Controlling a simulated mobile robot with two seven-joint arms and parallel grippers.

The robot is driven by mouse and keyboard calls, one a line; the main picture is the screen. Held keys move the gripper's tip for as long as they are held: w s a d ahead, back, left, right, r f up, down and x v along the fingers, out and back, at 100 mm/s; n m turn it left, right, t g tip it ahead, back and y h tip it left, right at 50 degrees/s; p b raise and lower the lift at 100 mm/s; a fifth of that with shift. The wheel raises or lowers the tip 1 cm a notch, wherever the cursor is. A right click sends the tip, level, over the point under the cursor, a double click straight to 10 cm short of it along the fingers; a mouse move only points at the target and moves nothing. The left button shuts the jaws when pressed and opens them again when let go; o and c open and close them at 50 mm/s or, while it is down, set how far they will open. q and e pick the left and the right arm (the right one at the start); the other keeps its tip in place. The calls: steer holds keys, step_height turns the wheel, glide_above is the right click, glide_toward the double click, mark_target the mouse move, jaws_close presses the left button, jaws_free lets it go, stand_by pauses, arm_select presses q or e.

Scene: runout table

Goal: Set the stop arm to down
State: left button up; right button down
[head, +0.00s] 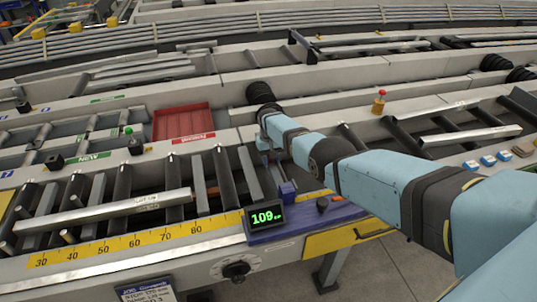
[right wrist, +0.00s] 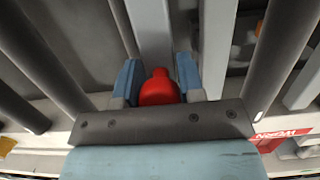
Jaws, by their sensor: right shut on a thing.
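My right gripper (right wrist: 158,82) is shut on a red knob (right wrist: 160,90), which sits between its two blue fingers in the right wrist view. I take this knob to be the end of the stop arm. In the head view the right gripper (head: 266,146) is over the rollers, just behind the blue stop carriage (head: 290,228). My own wrist and fingers hide most of the stop arm there, so its exact angle is unclear. My left gripper is not in view.
The carriage has a display (head: 265,217) reading 109 and a dark knob (head: 322,204). A yellow scale (head: 130,245) runs along the front edge. A metal bar (head: 105,211) lies on the rollers at left. A red tray (head: 182,121) is behind.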

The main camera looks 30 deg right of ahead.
steer(key=shift+s+a+f, duration=0.1)
steer(key=shift+s+f, duration=0.2)
steer(key=shift+f, duration=0.1)
steer(key=c, duration=0.8)
jaws_free()
steer(key=shift+o, duration=0.2)
steer(key=shift+w, duration=0.1)
steer(key=shift+w+r, duration=0.15)
steer(key=shift+r, duration=0.1)
steer(key=r, duration=0.2)
steer(key=r+p, duration=0.1)
steer(key=r, duration=0.1)
steer(key=w+r+p, duration=0.1)
steer(key=r, duration=0.1)
steer(key=shift+d, duration=0.25)
step_height(320, 180, up, 7)
steer(key=w, duration=0.1)
steer(key=shift+w+d, duration=0.15)
steer(key=shift+w, duration=0.05)
